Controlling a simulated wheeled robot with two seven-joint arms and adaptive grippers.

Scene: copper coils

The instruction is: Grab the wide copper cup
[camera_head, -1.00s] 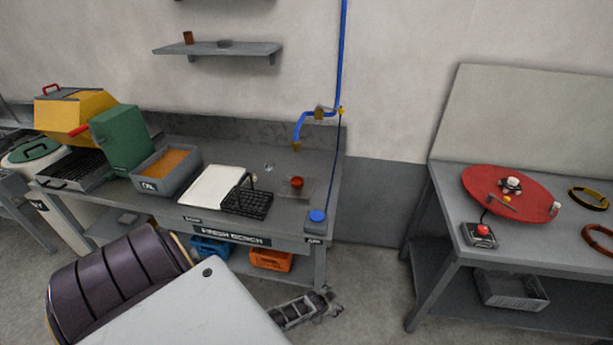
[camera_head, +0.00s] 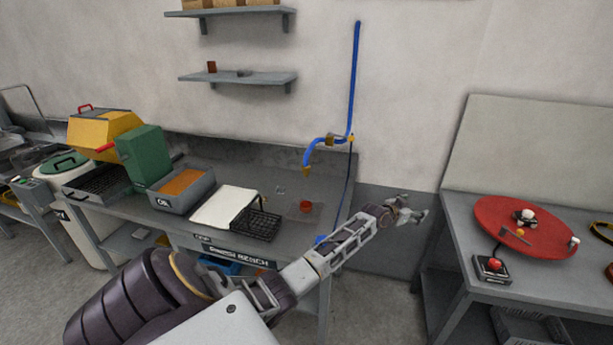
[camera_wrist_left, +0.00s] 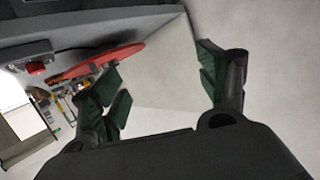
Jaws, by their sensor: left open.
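A small reddish-copper round cup (camera_head: 305,206) sits on the right part of the bench, on a thin plate; it is too small to tell whether it is the wide one. A narrow copper-brown cup (camera_head: 211,67) stands on the lower wall shelf, beside a low dark round thing (camera_head: 244,73). My left gripper (camera_head: 415,206) is open and empty, out in the gap between the bench and the right table, to the right of the cup on the bench. Its spread fingers also show in the left wrist view (camera_wrist_left: 160,82), with no cup between them. My right gripper is out of view.
The bench (camera_head: 130,213) also bears a black wire basket (camera_head: 256,226), a white pad (camera_head: 222,207) and an oil tray (camera_head: 181,191). A blue pipe (camera_head: 354,85) with a spout hangs above the cup. The right table (camera_head: 460,211) holds a red disc (camera_head: 490,215).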

